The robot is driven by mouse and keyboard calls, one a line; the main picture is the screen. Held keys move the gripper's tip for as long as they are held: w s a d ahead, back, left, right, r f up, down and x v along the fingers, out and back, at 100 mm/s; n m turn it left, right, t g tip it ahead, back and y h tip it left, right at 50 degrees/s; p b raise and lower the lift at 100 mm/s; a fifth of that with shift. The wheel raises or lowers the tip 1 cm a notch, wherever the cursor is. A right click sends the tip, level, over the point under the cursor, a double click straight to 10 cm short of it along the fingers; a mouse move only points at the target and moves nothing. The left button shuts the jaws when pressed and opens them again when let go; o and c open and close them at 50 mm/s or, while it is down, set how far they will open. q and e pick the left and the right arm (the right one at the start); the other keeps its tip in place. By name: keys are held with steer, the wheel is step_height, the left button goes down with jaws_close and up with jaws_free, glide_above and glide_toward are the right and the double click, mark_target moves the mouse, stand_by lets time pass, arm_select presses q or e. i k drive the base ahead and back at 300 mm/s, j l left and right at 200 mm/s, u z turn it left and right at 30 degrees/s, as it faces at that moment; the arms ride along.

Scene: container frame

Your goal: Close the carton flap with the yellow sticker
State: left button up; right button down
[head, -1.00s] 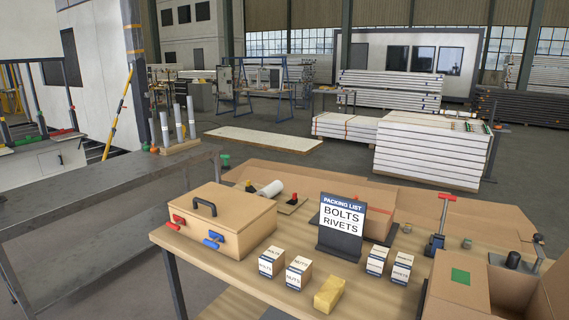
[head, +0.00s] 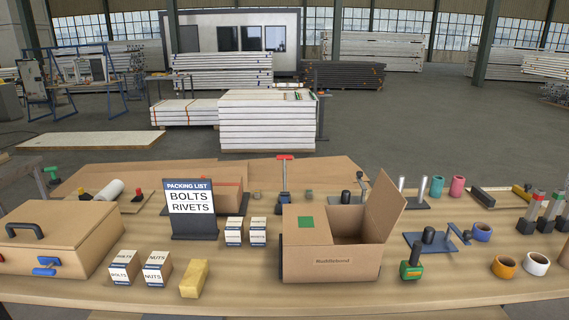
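An open brown cardboard carton (head: 332,265) stands on the workbench, right of the middle. Its left flap (head: 296,234) bears a green sticker (head: 306,222) and lies over the left part of the top. Its right flap (head: 385,207) stands up, tilted outward to the right, with its brown inner face showing. The right part of the opening is uncovered; the carton's floor is hidden. I see no yellow sticker on the faces in view. Neither of my grippers is in view.
Left of the carton are small labelled boxes (head: 155,268), a yellow block (head: 194,279), a packing list sign (head: 190,210) and a wooden case (head: 58,238). Right are a green-handled tool (head: 412,262), a dark clamp stand (head: 429,240) and tape rolls (head: 503,267). The front bench strip is clear.

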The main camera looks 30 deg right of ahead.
mark_target(386, 204)
steer(key=z, duration=1.7)
steer(key=l+z, duration=0.1)
steer(key=l, duration=0.35)
steer(key=i+l+z, duration=0.1)
steer(key=l, duration=0.3)
steer(key=i+l, duration=0.1)
steer(key=l, duration=0.35)
steer(key=z, duration=0.05)
